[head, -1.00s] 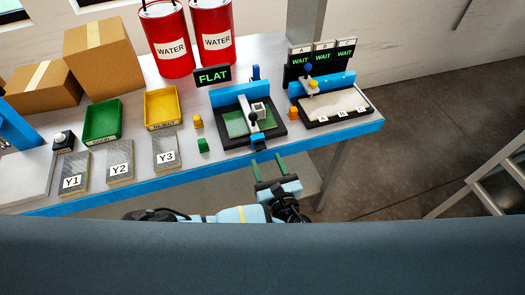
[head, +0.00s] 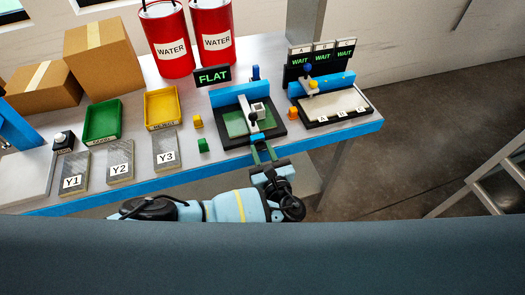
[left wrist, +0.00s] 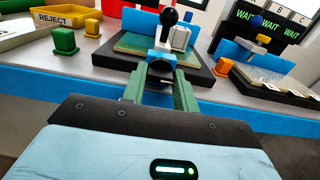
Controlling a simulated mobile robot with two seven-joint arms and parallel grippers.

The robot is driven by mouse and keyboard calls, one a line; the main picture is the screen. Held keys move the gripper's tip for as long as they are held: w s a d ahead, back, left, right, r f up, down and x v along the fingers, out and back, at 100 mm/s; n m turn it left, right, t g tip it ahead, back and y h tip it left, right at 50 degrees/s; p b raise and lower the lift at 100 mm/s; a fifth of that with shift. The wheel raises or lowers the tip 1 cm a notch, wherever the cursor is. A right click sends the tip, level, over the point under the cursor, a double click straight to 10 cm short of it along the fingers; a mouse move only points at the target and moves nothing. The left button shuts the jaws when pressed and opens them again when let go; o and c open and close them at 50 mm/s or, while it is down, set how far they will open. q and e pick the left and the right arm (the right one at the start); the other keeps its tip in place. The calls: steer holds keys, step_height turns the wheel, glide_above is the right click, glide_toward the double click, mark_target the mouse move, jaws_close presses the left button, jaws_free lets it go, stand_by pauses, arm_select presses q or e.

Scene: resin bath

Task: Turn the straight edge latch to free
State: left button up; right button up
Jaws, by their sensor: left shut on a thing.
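The fixture with the FLAT sign (head: 212,76) stands near the table's front edge, a green plate (head: 235,124) on its black base. A grey bar with a black knob (head: 253,118) crosses the plate. The blue latch sits at the bar's front end, on the base's front edge; it shows in the left wrist view (left wrist: 163,61), partly hidden by my fingers. My left gripper (head: 264,151) reaches it from the front, its green fingers shut on the latch; in the left wrist view (left wrist: 162,80) they are around its lower part. My right gripper is out of view.
A station with WAIT screens (head: 320,57) stands to the right, an orange piece (head: 293,112) between. Green (head: 203,145) and yellow (head: 197,121) blocks lie left of the fixture. The blue table edge (head: 330,138) passes under my left gripper.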

arm_select(q)
steer(key=shift+c, duration=0.4)
steer(key=n, duration=0.3)
steer(key=shift+f, duration=0.1)
steer(key=shift+n, duration=1.9)
steer(key=o, duration=1)
steer(key=shift+s, duration=0.1)
